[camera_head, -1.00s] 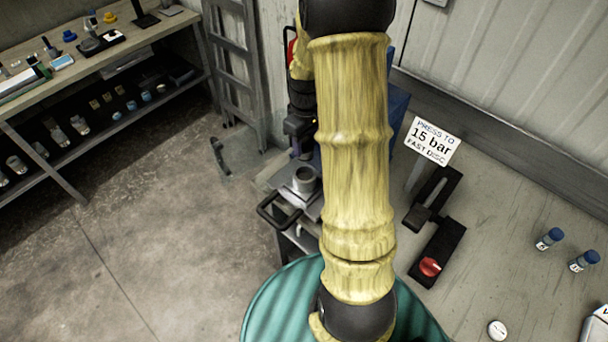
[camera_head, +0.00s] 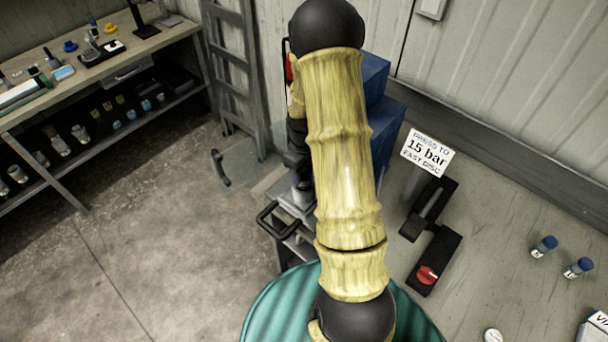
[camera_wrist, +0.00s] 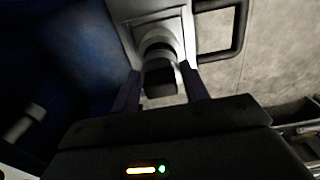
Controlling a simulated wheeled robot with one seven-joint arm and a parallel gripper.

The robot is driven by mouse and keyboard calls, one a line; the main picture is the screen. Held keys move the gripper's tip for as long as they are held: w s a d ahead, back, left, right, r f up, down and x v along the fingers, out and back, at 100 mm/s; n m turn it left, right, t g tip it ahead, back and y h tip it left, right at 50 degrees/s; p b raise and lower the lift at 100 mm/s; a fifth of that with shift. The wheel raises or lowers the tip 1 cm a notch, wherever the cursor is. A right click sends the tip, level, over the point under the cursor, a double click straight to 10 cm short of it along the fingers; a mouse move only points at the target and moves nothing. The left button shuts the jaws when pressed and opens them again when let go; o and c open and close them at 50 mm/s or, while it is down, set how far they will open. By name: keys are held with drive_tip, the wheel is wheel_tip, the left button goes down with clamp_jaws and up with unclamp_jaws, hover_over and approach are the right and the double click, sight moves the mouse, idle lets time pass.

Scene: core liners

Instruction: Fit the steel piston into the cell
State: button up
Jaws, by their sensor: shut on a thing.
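The steel piston (camera_wrist: 160,78) is a short, dark-looking cylinder between the two fingers of my gripper (camera_wrist: 162,72) in the wrist view. My gripper is shut on it. The cell (camera_wrist: 158,38) is a pale metal cup just beyond the piston, with a dark arc at its mouth. In the head view the cell (camera_head: 303,195) stands on the press plate, partly covered by my gripper (camera_head: 298,165) and arm. My gripper is above the cell there. The piston is hidden in the head view. I cannot tell whether it has entered the mouth.
A blue press body (camera_head: 385,135) stands close behind my arm. A black handle (camera_head: 275,218) juts out at the press's left. A "15 bar" sign (camera_head: 427,152), a red knob (camera_head: 427,275) and blue-capped vials (camera_head: 545,246) are on the right bench. A shelf bench (camera_head: 95,70) stands at left.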

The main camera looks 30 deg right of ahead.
drive_tip(key=shift+f+p, duration=0.3)
drive_tip(key=shift+f, duration=0.95)
drive_tip(key=shift+f, duration=0.15)
drive_tip(key=o, duration=1.3)
drive_tip(key=shift+r, duration=0.2)
wheel_tip(320, 180, up, 12)
drive_tip(key=b, duration=0.4)
